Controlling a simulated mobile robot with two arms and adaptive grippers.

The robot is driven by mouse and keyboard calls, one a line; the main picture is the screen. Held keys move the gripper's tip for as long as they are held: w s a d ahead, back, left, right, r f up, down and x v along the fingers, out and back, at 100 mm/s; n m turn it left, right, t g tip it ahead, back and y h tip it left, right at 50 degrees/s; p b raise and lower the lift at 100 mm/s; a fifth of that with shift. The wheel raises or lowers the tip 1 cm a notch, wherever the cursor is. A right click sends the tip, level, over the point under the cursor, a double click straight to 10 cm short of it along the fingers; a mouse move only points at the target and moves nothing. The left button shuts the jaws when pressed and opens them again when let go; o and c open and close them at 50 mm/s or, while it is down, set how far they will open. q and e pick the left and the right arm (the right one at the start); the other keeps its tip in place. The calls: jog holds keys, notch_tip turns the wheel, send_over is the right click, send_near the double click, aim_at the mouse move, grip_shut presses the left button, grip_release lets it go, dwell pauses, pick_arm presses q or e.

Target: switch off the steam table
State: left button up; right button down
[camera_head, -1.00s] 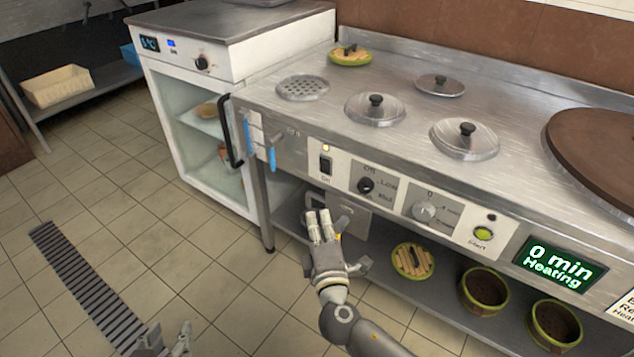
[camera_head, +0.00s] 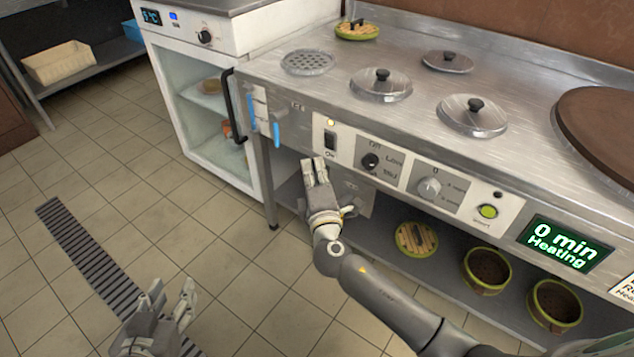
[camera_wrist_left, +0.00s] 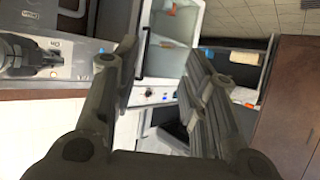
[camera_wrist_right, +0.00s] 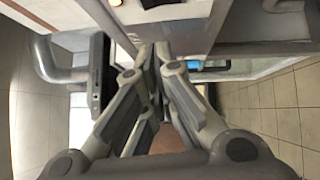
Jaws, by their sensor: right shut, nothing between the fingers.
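The steam table (camera_head: 310,85) has a front control panel. Its black rocker switch (camera_head: 330,140) is marked On, with a lit yellow lamp (camera_head: 330,122) above. To its right are a black heat knob (camera_head: 371,161), a grey timer knob (camera_head: 430,189) and a green start button (camera_head: 488,211). The display (camera_head: 563,243) reads "0 min Heating". My right gripper (camera_head: 313,162) is shut and empty, its tips just below and left of the rocker switch in the head view; contact cannot be told. My left gripper (camera_head: 172,291) is open and empty, low over the floor.
A white glass-door fridge (camera_head: 218,130) with a black handle stands left of the steam table. Blue-handled valves (camera_head: 276,133) hang on the table's left front. Pots (camera_head: 486,270) stand on the lower shelf. A floor drain (camera_head: 90,260) lies at left.

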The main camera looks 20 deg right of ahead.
pick_arm(q)
jog(key=shift+w+d+r+t+b, duration=0.2)
jog(key=shift+w+r+t, duration=0.2)
jog(key=shift+r, duration=0.25)
jog(key=shift+w+d+r+t+b, duration=0.15)
jog(key=shift+w+r+t, duration=0.25)
jog(key=shift+r, duration=0.25)
pick_arm(e)
jog(key=shift+w+d+r, duration=0.1)
jog(key=shift+w+d, duration=0.5)
jog(key=shift+w, duration=0.3)
jog(key=shift+w+d+r, duration=0.15)
jog(key=shift+w+d, duration=0.4)
jog(key=shift+w, duration=0.3)
jog(key=shift+w+d+r, duration=0.1)
jog(key=shift+w+d, duration=0.5)
jog(key=shift+w, duration=0.3)
